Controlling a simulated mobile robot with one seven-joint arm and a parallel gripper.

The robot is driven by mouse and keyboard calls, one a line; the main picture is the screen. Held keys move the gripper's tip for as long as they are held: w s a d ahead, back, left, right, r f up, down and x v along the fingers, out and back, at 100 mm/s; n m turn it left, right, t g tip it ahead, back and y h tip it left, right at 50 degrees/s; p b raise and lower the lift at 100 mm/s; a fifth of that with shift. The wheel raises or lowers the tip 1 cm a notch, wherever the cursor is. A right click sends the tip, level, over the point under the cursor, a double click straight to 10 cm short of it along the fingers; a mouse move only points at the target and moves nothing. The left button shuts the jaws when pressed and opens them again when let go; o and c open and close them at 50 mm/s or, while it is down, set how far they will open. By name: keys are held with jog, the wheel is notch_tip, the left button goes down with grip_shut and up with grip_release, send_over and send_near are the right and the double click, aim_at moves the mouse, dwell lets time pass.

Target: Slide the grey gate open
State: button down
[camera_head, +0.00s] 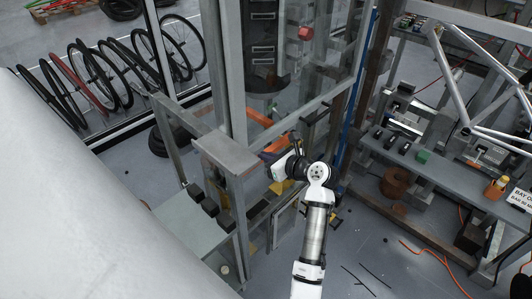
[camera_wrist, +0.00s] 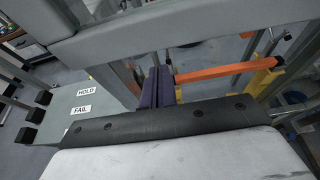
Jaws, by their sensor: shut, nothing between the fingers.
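What looks like the grey gate is a tall grey frame with a see-through panel; its lower rail (camera_head: 318,101) shows in the head view, left of a blue upright. A broad grey rail, probably part of it, crosses the top of the wrist view (camera_wrist: 190,27). My gripper (camera_head: 272,151) is just below and in front of that frame. Its two dark purple fingers (camera_wrist: 156,76) are together and empty in the wrist view, below the grey rail. I cannot tell whether they touch the frame. The gate's handle is not clearly visible.
An orange bar (camera_wrist: 225,71) runs right of the fingers to a yellow part. A table (camera_head: 178,224) with dark blocks and HOLD and FAIL labels stands left. Orange cable lies on the floor.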

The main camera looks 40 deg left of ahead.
jog(key=f+b+v, duration=0.1)
jog(key=b+v, duration=0.1)
jog(key=v, duration=0.7)
jog(key=shift+d, duration=0.5)
